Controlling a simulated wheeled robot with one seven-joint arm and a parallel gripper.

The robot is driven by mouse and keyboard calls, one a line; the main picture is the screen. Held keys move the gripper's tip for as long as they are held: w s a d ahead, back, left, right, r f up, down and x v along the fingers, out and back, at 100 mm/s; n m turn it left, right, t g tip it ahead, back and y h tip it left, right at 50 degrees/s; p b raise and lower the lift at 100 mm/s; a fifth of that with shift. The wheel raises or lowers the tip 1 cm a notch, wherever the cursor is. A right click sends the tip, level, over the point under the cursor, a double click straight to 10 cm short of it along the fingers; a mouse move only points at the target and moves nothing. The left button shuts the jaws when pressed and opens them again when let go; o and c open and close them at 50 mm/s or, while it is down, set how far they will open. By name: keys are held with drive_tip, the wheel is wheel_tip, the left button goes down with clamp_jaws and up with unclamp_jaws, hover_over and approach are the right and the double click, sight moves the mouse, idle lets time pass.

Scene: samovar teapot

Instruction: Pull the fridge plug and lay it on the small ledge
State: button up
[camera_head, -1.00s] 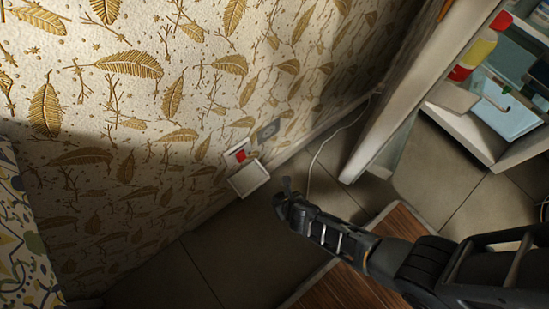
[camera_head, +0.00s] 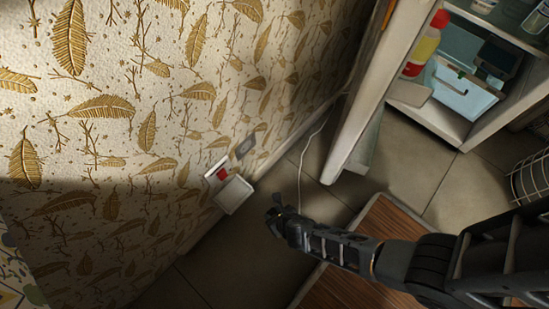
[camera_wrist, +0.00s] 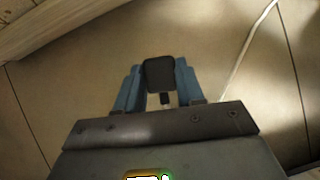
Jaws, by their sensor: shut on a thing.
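My gripper (camera_head: 276,213) is out over the floor, apart from the wall. In the wrist view, its blue fingers (camera_wrist: 158,92) are shut on a dark plug (camera_wrist: 160,75), seen from its broad dark end. In the head view the plug is a small dark shape at the fingertips, hard to make out. The small white ledge (camera_head: 234,195) juts from the wall to the left of my gripper, and its top looks empty.
A red switch on a white plate (camera_head: 221,173) is just above the ledge. A thin white cord (camera_head: 304,165) runs from the wall base down towards my gripper. An open white fridge (camera_head: 362,110) with bottles stands at the right. A brown wooden surface (camera_head: 340,290) lies below my arm.

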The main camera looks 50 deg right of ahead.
drive_tip(key=w+d+r+p, duration=0.1)
drive_tip(key=w+r+p, duration=0.2)
drive_tip(key=r+p, duration=0.6)
drive_tip(key=w+d+r+p, duration=0.2)
drive_tip(key=w+r+p, duration=0.1)
drive_tip(key=r+p, duration=0.6)
drive_tip(key=shift+d+r+p, duration=0.15)
drive_tip(key=shift+r+p, duration=0.15)
drive_tip(key=shift+p, duration=0.65)
idle(2.9)
drive_tip(key=shift+f, duration=0.15)
drive_tip(key=a+f+b, duration=0.4)
drive_tip(key=a+b, duration=0.2)
drive_tip(key=a, duration=0.3)
idle(2.0)
